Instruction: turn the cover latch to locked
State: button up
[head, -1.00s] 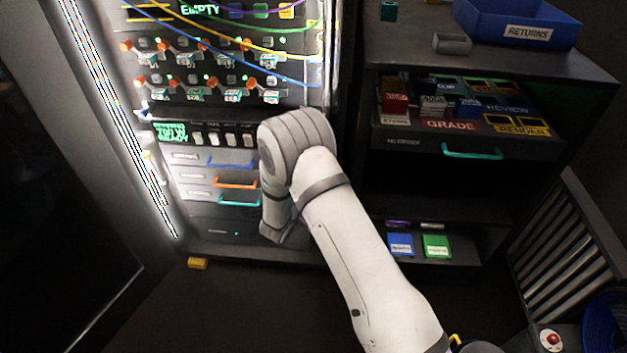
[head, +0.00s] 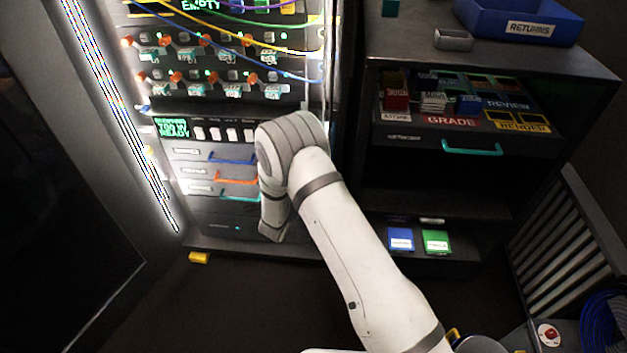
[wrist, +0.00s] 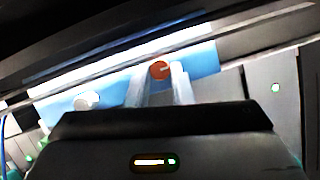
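In the wrist view, a round red-orange knob with a pale mark (wrist: 159,70) sits on a light blue panel strip (wrist: 205,60). It may be the cover latch, but no label can be read. My gripper (wrist: 161,80) has its two pale fingers apart, one on each side of the knob, with a gap between them. I cannot tell whether either finger touches it. In the head view, my arm hides the gripper and the knob.
A white round part (wrist: 87,100) sits left of the knob. In the head view, the lit rack has a green-text screen (head: 172,128), white switches and coloured drawer handles (head: 236,178). A dark cabinet (head: 445,180) stands to the right.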

jog(key=o, duration=0.4)
jog(key=shift+o, duration=0.2)
jog(key=p+v, duration=0.1)
jog(key=v, duration=0.6)
jog(key=shift+s, duration=0.4)
jog(key=shift+a, duration=0.1)
jog(key=d+r+m+g+y+p, duration=0.3)
jog(key=r+y+p, duration=0.1)
jog(key=r, duration=0.9)
jog(key=d+r+m+g+y+p, duration=0.25)
jog(key=r+y+p, duration=0.2)
jog(key=r, duration=0.85)
jog(key=s+d+r+m+g+p, duration=0.1)
jog(key=s+d+r+g+p, duration=0.1)
jog(key=s+d+r, duration=0.3)
jog(key=s+d+r+m+g+h+p, duration=0.1)
jog(key=s+d+r, duration=0.4)
jog(key=s, duration=0.8)
jog(key=s+d+r+m+g+p, duration=0.3)
jog(key=s+d+r+g+p, duration=0.1)
jog(key=s+d, duration=0.3)
jog(key=s+r, duration=0.1)
jog(key=s, duration=0.1)
jog(key=shift+s+d+r, duration=0.35)
jog(key=shift+d, duration=0.05)
